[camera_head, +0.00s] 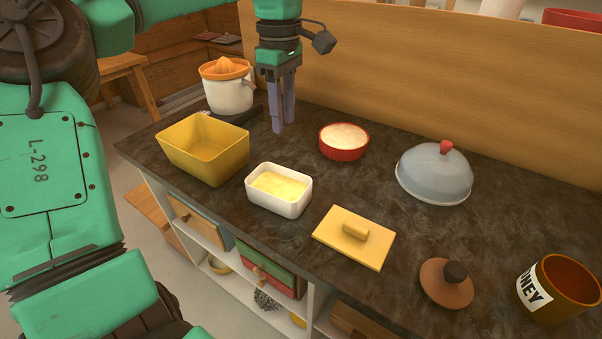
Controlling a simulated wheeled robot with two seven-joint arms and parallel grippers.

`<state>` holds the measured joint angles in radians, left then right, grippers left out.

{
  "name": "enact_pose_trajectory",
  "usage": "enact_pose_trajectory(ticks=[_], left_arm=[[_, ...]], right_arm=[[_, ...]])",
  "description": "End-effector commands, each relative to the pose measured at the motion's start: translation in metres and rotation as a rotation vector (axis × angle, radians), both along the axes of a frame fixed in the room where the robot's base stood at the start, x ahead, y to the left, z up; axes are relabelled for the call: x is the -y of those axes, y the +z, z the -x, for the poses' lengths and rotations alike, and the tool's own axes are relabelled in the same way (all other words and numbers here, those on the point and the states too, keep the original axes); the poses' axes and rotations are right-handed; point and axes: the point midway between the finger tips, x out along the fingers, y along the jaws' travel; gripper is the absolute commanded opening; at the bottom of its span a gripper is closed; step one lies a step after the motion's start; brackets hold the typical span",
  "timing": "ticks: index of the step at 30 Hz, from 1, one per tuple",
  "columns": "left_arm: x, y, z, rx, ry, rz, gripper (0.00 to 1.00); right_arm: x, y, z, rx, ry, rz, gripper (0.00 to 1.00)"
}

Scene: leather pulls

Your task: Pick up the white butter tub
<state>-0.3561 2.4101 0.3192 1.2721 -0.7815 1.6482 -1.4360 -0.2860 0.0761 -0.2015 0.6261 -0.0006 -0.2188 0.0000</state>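The white butter tub (279,205) stands open and upright on the dark countertop, with pale yellow butter (280,185) inside. A yellow lid with a bar handle (354,237) lies on the counter to its right, apart from the tub. My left gripper (284,127) points down behind the tub, near the back of the counter. Its two fingers show side by side at a slant with a small gap, and nothing is between them. It does not touch the tub. My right gripper is not in view.
A yellow bin (204,148) stands left of the tub, and a juicer (228,88) behind it. A red bowl (344,141), a grey dome (435,173), a brown lid (447,283) and a honey pot (560,287) stand to the right. A wooden panel (420,80) backs the counter.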

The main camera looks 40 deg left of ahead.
Motion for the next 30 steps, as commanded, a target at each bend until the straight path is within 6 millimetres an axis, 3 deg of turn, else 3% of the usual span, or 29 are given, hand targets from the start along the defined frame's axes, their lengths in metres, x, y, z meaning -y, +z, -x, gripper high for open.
enact_pose_trajectory(ticks=[5,13,24,30], left_arm=[[0.001,-0.02,0.001,-0.003,-0.004,-0.002,0.39],[0.001,-0.084,0.001,-0.002,-0.002,-0.001,0.39],[0.007,-0.14,-0.002,-0.001,-0.001,-0.002,0.39],[0.007,-0.145,-0.003,0.001,-0.001,-0.002,0.39]], right_arm=[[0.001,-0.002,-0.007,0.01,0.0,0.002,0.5],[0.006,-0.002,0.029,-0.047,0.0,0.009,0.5],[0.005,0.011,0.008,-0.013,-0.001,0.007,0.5],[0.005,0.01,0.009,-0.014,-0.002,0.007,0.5]])
